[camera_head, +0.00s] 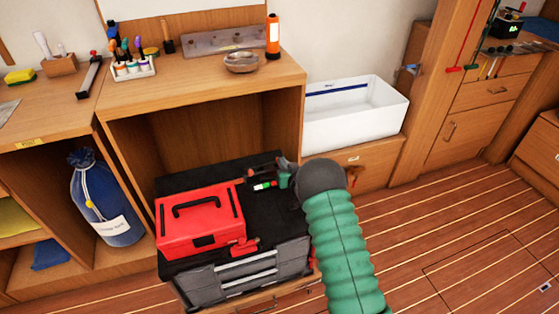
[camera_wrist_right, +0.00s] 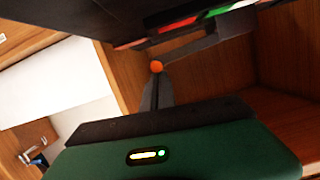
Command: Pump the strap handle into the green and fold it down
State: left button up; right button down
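The strap handle (camera_head: 282,178) sits at the back right of the black-topped case, beside the red toolbox (camera_head: 200,222). Its small indicator (camera_head: 265,186) shows red, white and green; in the right wrist view, red and green patches (camera_wrist_right: 172,27) appear on a dark part at the top. My right gripper (camera_head: 287,167) is at the handle, its dark wrist covering part of it. Whether its fingers touch or grip the handle is hidden. In the right wrist view a dark finger-like piece (camera_wrist_right: 155,92) rises below an orange knob (camera_wrist_right: 157,66). My left gripper is not in view.
A white bin (camera_head: 355,115) stands behind my right arm. Floor at right is clear.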

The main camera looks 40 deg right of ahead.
jog(key=shift+s+d+f, duration=0.1)
jog(key=shift+d+f, duration=0.1)
jog(key=shift+f, duration=0.5)
